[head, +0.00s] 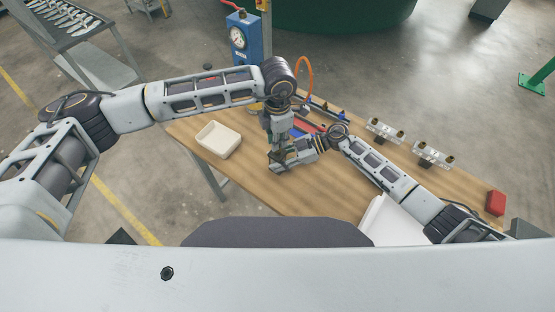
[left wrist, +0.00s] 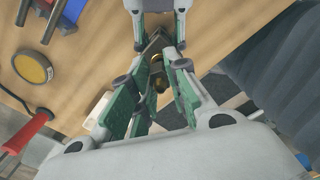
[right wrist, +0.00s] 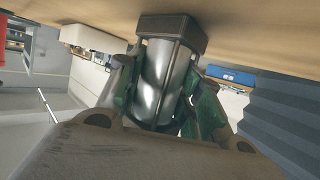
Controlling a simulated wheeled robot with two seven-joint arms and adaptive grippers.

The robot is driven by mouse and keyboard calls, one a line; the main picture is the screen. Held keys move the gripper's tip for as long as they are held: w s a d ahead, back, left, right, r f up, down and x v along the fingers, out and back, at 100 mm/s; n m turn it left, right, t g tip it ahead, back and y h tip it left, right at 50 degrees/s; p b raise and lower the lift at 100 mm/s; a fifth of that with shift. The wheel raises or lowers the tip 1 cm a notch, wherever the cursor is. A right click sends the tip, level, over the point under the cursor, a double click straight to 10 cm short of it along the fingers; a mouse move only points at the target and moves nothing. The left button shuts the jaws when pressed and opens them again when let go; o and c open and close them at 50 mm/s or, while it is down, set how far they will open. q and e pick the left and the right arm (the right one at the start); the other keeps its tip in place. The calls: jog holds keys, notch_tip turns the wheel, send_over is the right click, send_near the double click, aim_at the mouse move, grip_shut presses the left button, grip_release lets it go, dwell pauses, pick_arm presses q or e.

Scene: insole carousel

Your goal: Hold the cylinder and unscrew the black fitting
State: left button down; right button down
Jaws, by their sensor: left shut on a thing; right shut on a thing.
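A silver metal cylinder (right wrist: 163,80) with a dark square block (right wrist: 172,32) at its table-side end shows in the right wrist view, where the wooden table is at the top. My right gripper (right wrist: 168,100) is shut around the cylinder's sides; in the head view it reaches in from the right (head: 284,160). My left gripper (head: 277,150) comes down from above at the same spot. In the left wrist view its green-padded fingers (left wrist: 155,88) close at the small dark and brass-coloured fitting (left wrist: 157,66). The fingers largely hide the fitting and its thread.
A cream tray (head: 219,140) stands left on the wooden table (head: 330,195). A blue gauge unit (head: 243,40) stands behind. Metal parts on stands (head: 385,130) and a red block (head: 495,203) are at the right. A white bin (head: 392,222) is near the front.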

pick_arm(q)
jog(key=shift+r, duration=0.95)
dwell(0.5)
jog(key=shift+r, duration=3.35)
pick_arm(e)
jog(key=c, duration=0.9)
grip_release()
jog(key=shift+d, duration=0.1)
jog(key=shift+v, duration=5.95)
